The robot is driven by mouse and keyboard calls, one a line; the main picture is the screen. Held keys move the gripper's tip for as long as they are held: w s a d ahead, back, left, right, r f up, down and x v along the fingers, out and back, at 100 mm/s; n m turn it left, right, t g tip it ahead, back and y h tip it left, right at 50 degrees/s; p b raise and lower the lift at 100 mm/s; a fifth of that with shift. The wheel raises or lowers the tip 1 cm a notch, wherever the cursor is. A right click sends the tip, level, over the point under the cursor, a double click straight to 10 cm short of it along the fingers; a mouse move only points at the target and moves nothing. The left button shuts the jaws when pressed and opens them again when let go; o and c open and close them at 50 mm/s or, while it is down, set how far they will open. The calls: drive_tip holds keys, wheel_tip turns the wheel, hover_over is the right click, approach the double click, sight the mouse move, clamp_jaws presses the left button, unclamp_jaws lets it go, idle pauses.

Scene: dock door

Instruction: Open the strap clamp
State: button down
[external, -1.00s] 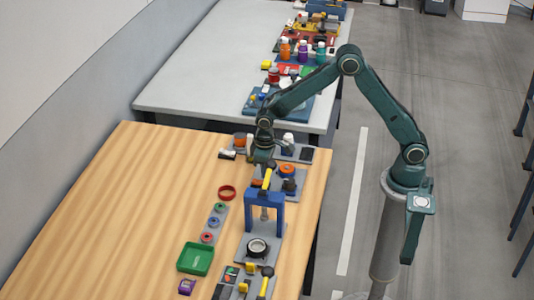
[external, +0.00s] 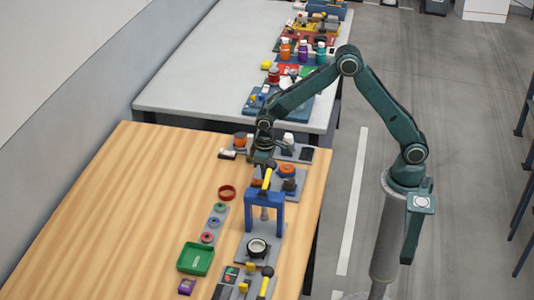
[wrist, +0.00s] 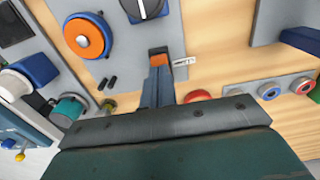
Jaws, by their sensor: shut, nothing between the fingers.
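My gripper (external: 263,165) points down over the far right part of the wooden bench. In the wrist view its two dark fingers (wrist: 158,72) are together, with nothing between them. A small orange block (wrist: 159,54) lies right at the fingertips, at the edge of a grey plate. The block also shows below the gripper in the external view (external: 257,183). It may be part of the strap clamp, but I cannot tell for sure. The fingers partly hide it, and I cannot tell whether they touch it. A small white tag (wrist: 183,62) is beside it.
An orange round knob (wrist: 86,37) on a blue base is on the grey plate. A blue press frame (external: 265,199) with a yellow handle stands close on the near side. The bench's left side is clear.

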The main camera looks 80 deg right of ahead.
drive_tip(key=shift+f, duration=0.7)
idle(0.6)
drive_tip(key=shift+r, duration=3.45)
drive_tip(key=shift+r, duration=0.1)
drive_tip(key=s+d+r+t, duration=0.3)
drive_tip(key=s+d+r, duration=0.1)
drive_tip(key=s+r, duration=0.9)
drive_tip(key=s+d+r+t, duration=0.1)
drive_tip(key=s, duration=0.6)
drive_tip(key=s+d+r+t, duration=0.1)
drive_tip(key=s+d, duration=0.1)
drive_tip(key=s, duration=0.6)
drive_tip(key=shift+r+t, duration=0.3)
